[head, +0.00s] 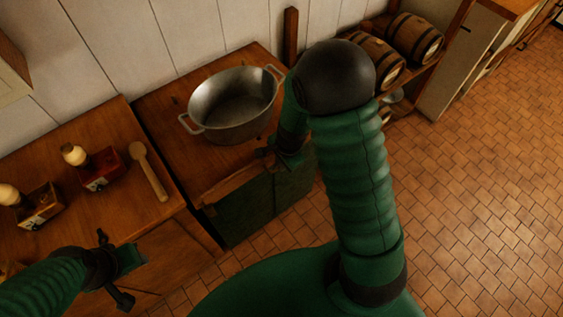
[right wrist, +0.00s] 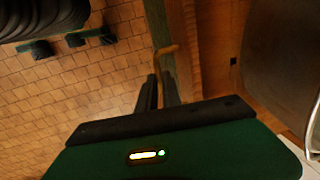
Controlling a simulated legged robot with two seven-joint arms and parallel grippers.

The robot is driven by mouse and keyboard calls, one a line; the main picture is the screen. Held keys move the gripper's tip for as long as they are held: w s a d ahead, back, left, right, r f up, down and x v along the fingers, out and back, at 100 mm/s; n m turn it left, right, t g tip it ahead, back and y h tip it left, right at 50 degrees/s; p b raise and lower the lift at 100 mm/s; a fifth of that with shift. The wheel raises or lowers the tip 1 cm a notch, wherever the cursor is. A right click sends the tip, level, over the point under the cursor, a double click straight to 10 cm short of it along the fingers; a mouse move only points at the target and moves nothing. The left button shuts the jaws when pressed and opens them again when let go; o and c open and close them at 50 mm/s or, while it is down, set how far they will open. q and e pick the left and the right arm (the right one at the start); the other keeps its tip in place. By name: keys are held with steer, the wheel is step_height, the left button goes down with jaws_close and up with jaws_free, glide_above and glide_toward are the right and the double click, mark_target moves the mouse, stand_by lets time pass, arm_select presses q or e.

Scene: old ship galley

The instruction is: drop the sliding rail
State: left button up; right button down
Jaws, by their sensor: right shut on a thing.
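The sliding rail (head: 229,186) is a wooden strip along the front edge of the counter, above a dark green front panel. My right gripper (head: 271,153) is at the rail's right end and shut on it; my wrist and arm hide part of that end. The exact grip is hard to see in the dim light. My left gripper (head: 127,277) is open and empty in front of the left counter.
A metal pot (head: 232,103) with two handles stands on the counter behind the rail. On the left counter (head: 115,130) are a wooden spoon (head: 148,172) and small boxes, one red (head: 104,169). Barrels (head: 414,37) lie on a rack at the back right. The tiled floor (head: 475,180) is clear.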

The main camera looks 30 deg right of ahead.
steer(key=f+b, duration=0.4)
steer(key=f, duration=0.1)
steer(key=shift+d+f, duration=0.1)
steer(key=shift+d, duration=0.1)
steer(key=c, duration=1.5)
jaws_free()
steer(key=shift+d+f, duration=0.1)
steer(key=s+r+p, duration=0.1)
steer(key=r+p, duration=0.1)
steer(key=r, duration=0.3)
steer(key=s+r+p, duration=0.1)
steer(key=r+p, duration=0.1)
steer(key=r, duration=0.4)
steer(key=s+r+p, duration=0.1)
steer(key=r+p, duration=0.1)
steer(key=r, duration=0.3)
steer(key=shift+d+r, duration=0.2)
